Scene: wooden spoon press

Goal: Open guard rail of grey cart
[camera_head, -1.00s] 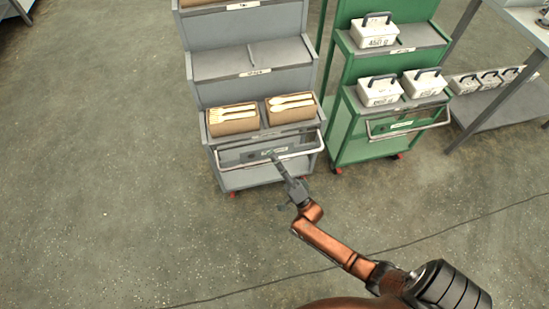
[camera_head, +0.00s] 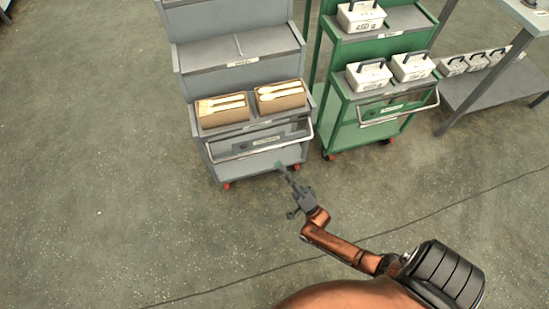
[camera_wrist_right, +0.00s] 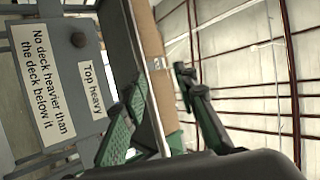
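The grey cart (camera_head: 240,55) stands upright at the upper middle of the head view. Its guard rail (camera_head: 260,149) is a pale bar across the cart's front, below the lowest deck's edge. My right gripper (camera_head: 282,168) is in front of the cart, just below the rail in the picture and apart from it. In the right wrist view my right gripper (camera_wrist_right: 159,85) has its green-padded fingers spread, with nothing visibly held. A grey panel with labels (camera_wrist_right: 95,88) is close beside the left finger. My left gripper is in neither view.
Cardboard boxes of wooden cutlery (camera_head: 222,118) sit on the cart's lowest deck. A green cart (camera_head: 345,120) with white weight boxes (camera_head: 368,77) stands close on the right, and a grey table (camera_head: 490,88) stands beyond it. The floor to the left is clear.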

